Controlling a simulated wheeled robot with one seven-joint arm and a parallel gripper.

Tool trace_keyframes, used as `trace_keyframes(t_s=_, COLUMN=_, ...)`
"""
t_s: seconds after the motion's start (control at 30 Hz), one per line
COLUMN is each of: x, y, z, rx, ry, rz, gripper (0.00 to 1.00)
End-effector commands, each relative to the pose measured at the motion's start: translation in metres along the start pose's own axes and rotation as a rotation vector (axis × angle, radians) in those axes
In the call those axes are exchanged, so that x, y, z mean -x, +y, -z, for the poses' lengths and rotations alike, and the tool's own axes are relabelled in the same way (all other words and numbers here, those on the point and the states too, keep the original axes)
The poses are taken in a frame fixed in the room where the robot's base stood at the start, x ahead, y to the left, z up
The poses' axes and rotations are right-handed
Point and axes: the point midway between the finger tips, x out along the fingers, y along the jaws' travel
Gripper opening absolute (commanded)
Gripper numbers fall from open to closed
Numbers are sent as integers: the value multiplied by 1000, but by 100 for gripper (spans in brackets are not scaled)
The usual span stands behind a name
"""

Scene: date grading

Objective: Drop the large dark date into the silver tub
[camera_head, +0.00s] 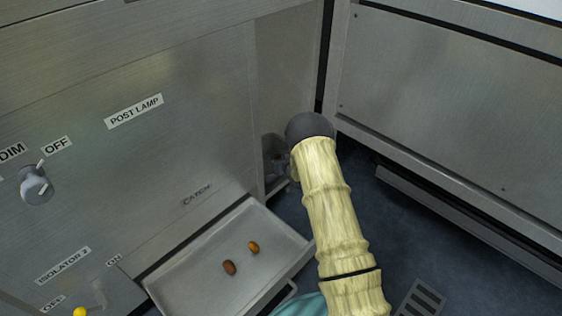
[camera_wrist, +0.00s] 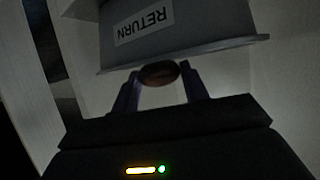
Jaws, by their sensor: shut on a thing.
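My gripper (camera_wrist: 159,72) is shut on a dark brown date (camera_wrist: 158,75), held between its two fingertips in the wrist view. The date is partly hidden by the fingers and by a grey rim just beyond it. That rim belongs to a grey metallic vessel (camera_wrist: 205,35) labelled RETURN, which fills the top of the wrist view; its inside is not visible. I cannot tell whether the date touches the rim. In the head view my arm reaches toward the corner of the panels, and its end hides the fingers and date. No silver tub is clear there.
A shallow metal tray (camera_head: 185,291) marked CATCH juts from the left panel. It holds a reddish-brown date (camera_head: 229,267) and a smaller amber date (camera_head: 253,247). A knob (camera_head: 35,185) protrudes from the left panel. A metal cabinet (camera_head: 450,110) stands on the right, with dark floor below.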

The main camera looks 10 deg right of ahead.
Motion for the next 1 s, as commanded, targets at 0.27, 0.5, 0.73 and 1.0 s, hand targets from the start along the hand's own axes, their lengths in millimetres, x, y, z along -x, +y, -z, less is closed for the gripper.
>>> trace_keyframes(t_s=0.27, x=0, y=0, z=0, rx=0, ry=1, rz=0, gripper=33)
trace_keyframes(t_s=0.5, x=-3, y=0, z=-6, rx=1, ry=1, rz=0, gripper=33)
trace_keyframes(t_s=0.73, x=-4, y=0, z=-8, rx=1, ry=1, rz=0, gripper=58)
trace_keyframes(t_s=1.0, x=-4, y=0, z=-8, rx=0, ry=1, rz=0, gripper=67)
